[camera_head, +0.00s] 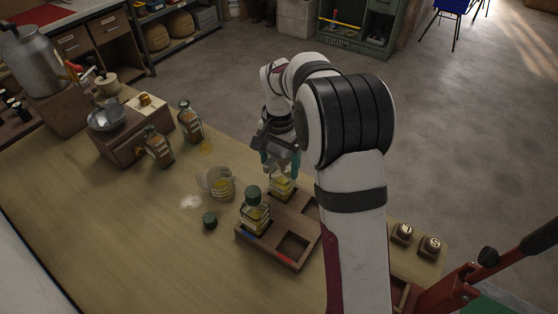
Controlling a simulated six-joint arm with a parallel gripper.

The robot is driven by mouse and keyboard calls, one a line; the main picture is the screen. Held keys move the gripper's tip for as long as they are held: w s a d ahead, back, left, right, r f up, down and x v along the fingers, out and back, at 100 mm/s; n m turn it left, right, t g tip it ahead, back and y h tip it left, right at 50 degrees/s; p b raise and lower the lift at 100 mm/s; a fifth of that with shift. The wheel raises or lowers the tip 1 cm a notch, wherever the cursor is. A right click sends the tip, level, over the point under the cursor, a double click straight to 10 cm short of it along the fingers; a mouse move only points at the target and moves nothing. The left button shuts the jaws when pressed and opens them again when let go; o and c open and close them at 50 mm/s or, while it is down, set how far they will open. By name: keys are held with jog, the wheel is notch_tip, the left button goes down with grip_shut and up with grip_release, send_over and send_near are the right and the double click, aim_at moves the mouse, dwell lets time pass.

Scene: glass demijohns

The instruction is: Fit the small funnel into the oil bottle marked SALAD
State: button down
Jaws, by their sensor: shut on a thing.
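My gripper (280,158) is over the back of a wooden tray (270,257), directly above a bottle of yellow liquid (283,186). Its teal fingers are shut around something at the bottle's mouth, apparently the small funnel. The fingers hide most of it, so I cannot tell whether it is seated in the neck. A second bottle (255,214) with a dark green cap stands upright in the tray, nearer the camera. No label reading SALAD is legible on either bottle. My arm covers the tray's right side.
A loose green cap (209,220) and a glass jar (221,184) are left of the tray. Two capped bottles (158,148) (189,122) stand farther back, near a wooden box (125,143) with a metal bowl (106,117). A red lever (450,290) is at right. The front-left tabletop is clear.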

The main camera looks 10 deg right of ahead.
dwell(0.3)
grip_release()
jog(key=shift+r, duration=3.05)
notch_tip(320, 180, up, 16)
jog(key=f, duration=0.1)
jog(key=s+a+f+n, duration=0.1)
jog(key=s+f, duration=0.3)
jog(key=s, duration=0.6)
jog(key=s+a+f+n+y, duration=0.1)
jog(key=s+f, duration=0.4)
jog(key=s, duration=0.6)
jog(key=s+a+f+n, duration=0.1)
jog(key=s+f, duration=0.4)
jog(key=s, duration=0.6)
jog(key=shift+a+y, duration=0.35)
jog(key=shift+y, duration=0.05)
